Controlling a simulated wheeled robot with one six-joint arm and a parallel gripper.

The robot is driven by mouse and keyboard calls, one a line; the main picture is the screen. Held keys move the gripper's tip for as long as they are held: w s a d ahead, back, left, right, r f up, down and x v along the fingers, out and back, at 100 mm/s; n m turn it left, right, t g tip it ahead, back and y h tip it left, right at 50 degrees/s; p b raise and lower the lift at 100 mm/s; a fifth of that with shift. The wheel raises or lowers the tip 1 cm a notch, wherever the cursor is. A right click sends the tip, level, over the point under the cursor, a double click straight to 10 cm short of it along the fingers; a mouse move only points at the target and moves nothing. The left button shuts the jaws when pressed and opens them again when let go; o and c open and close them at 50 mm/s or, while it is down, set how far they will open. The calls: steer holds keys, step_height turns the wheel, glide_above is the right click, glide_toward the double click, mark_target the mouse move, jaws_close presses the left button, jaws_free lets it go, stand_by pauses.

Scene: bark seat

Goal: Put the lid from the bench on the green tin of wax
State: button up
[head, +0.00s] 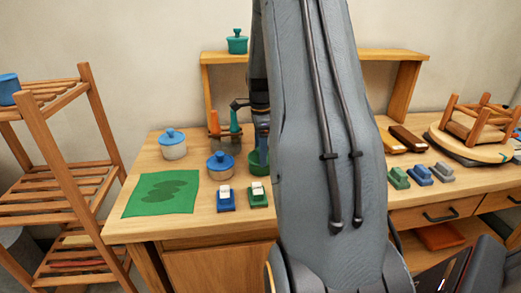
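A green tin (256,167) stands on the bench (190,224), partly hidden behind my arm; I cannot make out its top clearly. My gripper (260,138) appears above or near this tin, small and dark, mostly hidden by my arm. Its fingers and anything between them cannot be made out. I see no loose lid on the bench; part of the bench is behind my arm. A green lidded pot (237,42) stands on the raised shelf (225,57).
Two pots with blue lids (173,143) (221,165) stand left of the green tin. A tool holder (224,128) is behind. Blue (226,201) and green (258,198) blocks sit in front, beside a green cloth (150,200). An upturned stool (475,125) is at right.

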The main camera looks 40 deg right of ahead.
steer(key=shift+f, duration=0.35)
steer(key=o, duration=1.1)
steer(key=shift+o, duration=0.3)
steer(key=shift+r, duration=0.15)
steer(key=shift+r+p, duration=2.15)
steer(key=shift+r, duration=1.25)
steer(key=shift+a, duration=0.1)
steer(key=s+a+n+b, duration=0.1)
steer(key=s+a+n, duration=0.4)
steer(key=a+n, duration=0.3)
steer(key=s+a+f+n+t+b, duration=0.1)
steer(key=s+a+n, duration=0.4)
steer(key=a, duration=0.8)
steer(key=s+a+f+n+b, duration=0.1)
steer(key=s+a+n, duration=0.5)
steer(key=a+n, duration=0.5)
